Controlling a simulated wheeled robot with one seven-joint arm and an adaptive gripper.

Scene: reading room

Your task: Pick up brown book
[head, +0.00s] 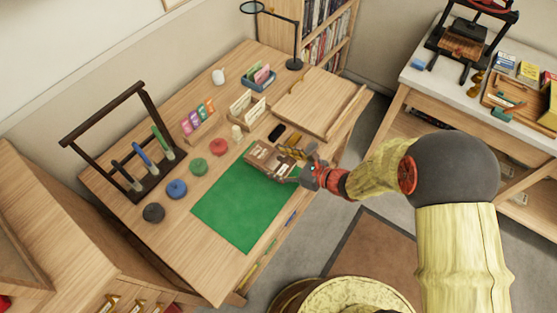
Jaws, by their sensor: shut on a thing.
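The brown book (262,158) is at the far corner of the green mat (238,207) on the wooden desk. It looks slightly tilted, and I cannot tell whether it still touches the mat. My gripper (292,163) reaches in from the right and is shut on the book's right end. The fingers hide that end of the book.
A dark oblong item (277,132) lies just behind the book. Red (219,147), green (199,166), blue (176,188) and black (153,212) round pieces line the mat's left side. A sloped wooden board (312,98) and a magnifier lamp (294,62) stand behind.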

